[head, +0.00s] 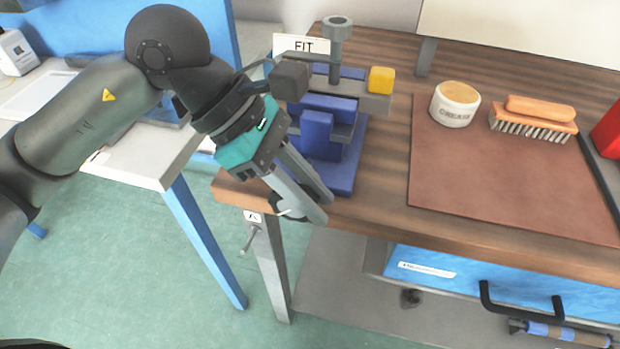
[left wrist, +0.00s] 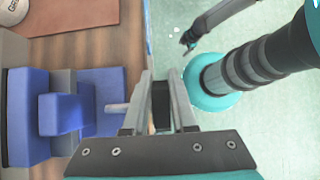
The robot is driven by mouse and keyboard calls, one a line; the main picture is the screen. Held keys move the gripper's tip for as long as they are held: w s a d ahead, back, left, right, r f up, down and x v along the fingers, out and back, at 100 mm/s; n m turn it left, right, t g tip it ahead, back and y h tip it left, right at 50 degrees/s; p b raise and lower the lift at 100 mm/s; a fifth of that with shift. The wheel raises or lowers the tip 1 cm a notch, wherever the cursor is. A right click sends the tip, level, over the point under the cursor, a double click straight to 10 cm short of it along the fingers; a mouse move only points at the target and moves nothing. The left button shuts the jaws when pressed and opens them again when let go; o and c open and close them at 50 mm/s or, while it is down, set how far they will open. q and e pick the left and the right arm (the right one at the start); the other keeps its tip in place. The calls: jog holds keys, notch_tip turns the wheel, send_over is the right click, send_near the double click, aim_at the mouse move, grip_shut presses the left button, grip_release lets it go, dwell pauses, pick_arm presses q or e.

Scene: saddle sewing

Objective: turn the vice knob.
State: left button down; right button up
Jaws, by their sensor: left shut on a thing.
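The blue and grey vice (head: 318,135) stands on the front left corner of the wooden bench. It also shows at the left of the left wrist view (left wrist: 62,115). My left gripper (head: 318,206) reaches down over the bench edge in front of the vice. Its fingers are shut on the vice knob, a dark piece (left wrist: 161,106) between them in the left wrist view. A thin pale rod (left wrist: 116,107) runs from the vice towards the fingers. In the head view the fingers hide much of the knob (head: 287,206).
A brown leather mat (head: 480,180) covers the bench's middle, with a cream jar (head: 453,112) and an orange brush (head: 532,118) at its back edge. A yellow block (head: 381,80) sits beside the vice top. A blue drawer (head: 460,275) is below the bench.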

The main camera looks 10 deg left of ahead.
pick_arm(q)
jog(key=shift+d+y+p, duration=0.15)
jog(key=shift+y+p, duration=0.25)
jog(key=shift+y, duration=0.4)
jog(key=shift+f+y, duration=0.3)
jog(key=shift+y, duration=0.4)
pick_arm(e)
jog(key=shift+s+d+f, duration=0.35)
jog(key=shift+s+d, duration=0.15)
jog(key=shift+s, duration=0.15)
jog(key=shift+s+d+f, duration=0.3)
jog(key=shift+s+d, duration=0.15)
jog(key=shift+s, duration=0.2)
pick_arm(q)
jog(key=c, duration=0.7)
grip_release()
jog(key=shift+r+p, duration=0.3)
jog(key=shift+p, duration=0.05)
jog(key=p+v, duration=0.1)
jog(key=v, duration=0.4)
jog(key=shift+r, duration=0.15)
jog(key=p+v, duration=0.1)
jog(key=v, duration=0.5)
jog(key=shift+p, duration=0.4)
pick_arm(e)
jog(key=s, duration=0.1)
jog(key=s+d, duration=0.1)
jog(key=s, duration=0.2)
jog(key=shift+s+d+r, duration=0.25)
jog(key=shift+d, duration=0.05)
